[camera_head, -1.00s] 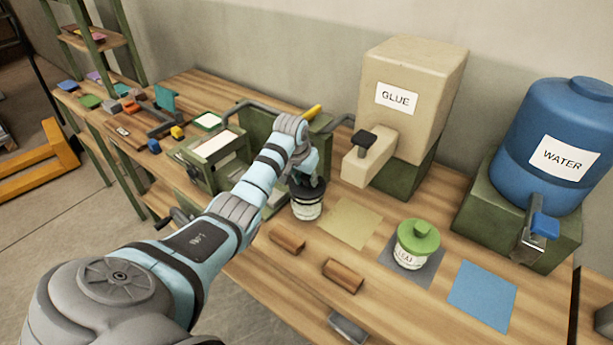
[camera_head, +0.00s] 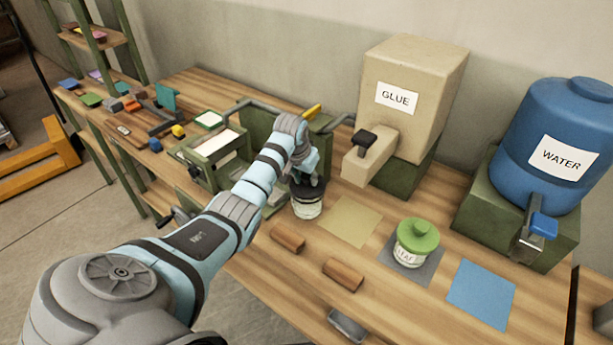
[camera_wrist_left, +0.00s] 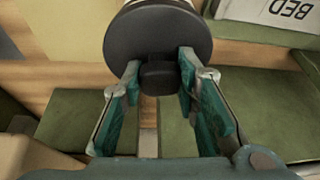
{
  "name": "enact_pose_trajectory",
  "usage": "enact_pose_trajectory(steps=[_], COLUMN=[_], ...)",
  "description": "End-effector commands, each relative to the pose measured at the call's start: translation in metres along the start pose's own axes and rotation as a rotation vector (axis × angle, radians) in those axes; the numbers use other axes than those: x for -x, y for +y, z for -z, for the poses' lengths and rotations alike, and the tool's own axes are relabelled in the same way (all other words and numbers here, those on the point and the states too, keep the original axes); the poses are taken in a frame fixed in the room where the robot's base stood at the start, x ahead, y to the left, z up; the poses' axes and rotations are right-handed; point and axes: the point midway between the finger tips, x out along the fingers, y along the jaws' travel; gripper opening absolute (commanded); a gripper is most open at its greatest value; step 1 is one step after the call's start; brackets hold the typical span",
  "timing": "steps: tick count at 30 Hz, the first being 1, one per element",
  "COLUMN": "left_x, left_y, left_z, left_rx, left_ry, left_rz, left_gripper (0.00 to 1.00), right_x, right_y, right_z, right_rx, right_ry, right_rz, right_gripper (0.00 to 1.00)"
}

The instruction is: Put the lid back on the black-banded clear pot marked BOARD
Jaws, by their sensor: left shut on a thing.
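The clear pot (camera_head: 307,208) stands upright on the wooden bench, its top under my left gripper (camera_head: 308,182). A dark round lid (camera_wrist_left: 150,42) with a knob (camera_wrist_left: 160,77) fills the top of the left wrist view. The left gripper's green-padded fingers (camera_wrist_left: 158,72) are closed on this knob. The lid is at the pot's mouth. I cannot tell whether it is fully seated. The pot's label is too small to read. My right gripper is not in view.
A green-lidded pot (camera_head: 411,255) stands on a grey mat to the right. Two wooden blocks (camera_head: 287,237) (camera_head: 343,274) lie in front. The glue dispenser (camera_head: 415,105) and water barrel (camera_head: 550,150) stand behind. The tan mat (camera_head: 350,222) and blue mat (camera_head: 482,294) are bare.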

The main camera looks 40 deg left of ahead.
Motion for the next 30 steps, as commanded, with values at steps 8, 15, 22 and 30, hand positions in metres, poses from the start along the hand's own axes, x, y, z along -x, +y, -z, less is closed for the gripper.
enact_pose_trajectory(steps=[8, 15, 22, 30], left_x=[-0.0027, -0.0026, -0.0031, -0.003], left_y=[0.0001, 0.0001, 0.0002, 0.0002], left_z=[-0.0011, -0.001, -0.0011, -0.0011], left_rx=[0.0, 0.0, 0.0, 0.0], left_ry=[-0.001, 0.0, 0.0, 0.0], left_rz=[0.0, 0.0, 0.0, 0.0], left_gripper=[0.0, 0.0, 0.0, 0.52], right_x=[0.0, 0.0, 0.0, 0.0], right_y=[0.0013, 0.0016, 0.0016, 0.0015], right_z=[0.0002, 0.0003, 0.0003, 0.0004], right_rx=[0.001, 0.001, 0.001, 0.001], right_ry=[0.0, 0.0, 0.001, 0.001], right_rz=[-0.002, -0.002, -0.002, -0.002], right_gripper=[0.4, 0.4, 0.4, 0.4])
